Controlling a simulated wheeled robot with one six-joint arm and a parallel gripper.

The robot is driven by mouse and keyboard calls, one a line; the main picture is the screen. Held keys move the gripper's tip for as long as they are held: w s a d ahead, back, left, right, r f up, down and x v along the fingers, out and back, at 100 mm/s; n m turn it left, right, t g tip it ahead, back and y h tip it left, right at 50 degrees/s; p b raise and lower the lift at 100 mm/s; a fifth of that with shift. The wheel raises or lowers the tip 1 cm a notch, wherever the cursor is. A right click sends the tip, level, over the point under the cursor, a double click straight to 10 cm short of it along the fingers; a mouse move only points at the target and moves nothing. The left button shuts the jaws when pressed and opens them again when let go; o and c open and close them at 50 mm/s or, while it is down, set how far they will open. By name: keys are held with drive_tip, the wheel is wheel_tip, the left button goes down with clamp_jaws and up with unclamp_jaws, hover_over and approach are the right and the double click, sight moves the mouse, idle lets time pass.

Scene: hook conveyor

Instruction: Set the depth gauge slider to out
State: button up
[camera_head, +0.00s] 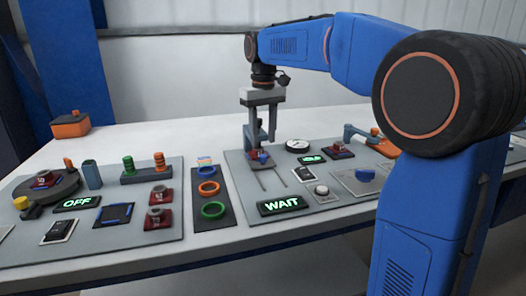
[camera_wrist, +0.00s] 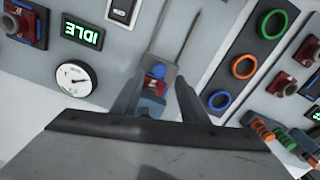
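The likely depth gauge slider, a small red block with a blue knob (camera_head: 263,157), sits at the back end of two thin parallel rails (camera_head: 272,179) on the grey panel. The blue knob also shows in the wrist view (camera_wrist: 158,72), with the rails (camera_wrist: 178,35) running up from it. My gripper (camera_head: 262,143) points down over the slider. In the wrist view its two fingers (camera_wrist: 158,97) are apart, one on each side of the slider, with gaps visible. Whether either finger touches it I cannot tell. No "out" marking is readable.
A round white dial (camera_head: 298,145) and a green IDLE display (camera_wrist: 83,31) are beside the slider. A lit WAIT sign (camera_head: 283,204) is in front. A dark strip with coloured rings (camera_head: 211,189) lies left. A blue knob (camera_head: 365,174) is right.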

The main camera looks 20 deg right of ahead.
sight(263, 156)
drive_tip(key=shift+f, duration=2.7)
clamp_jaws()
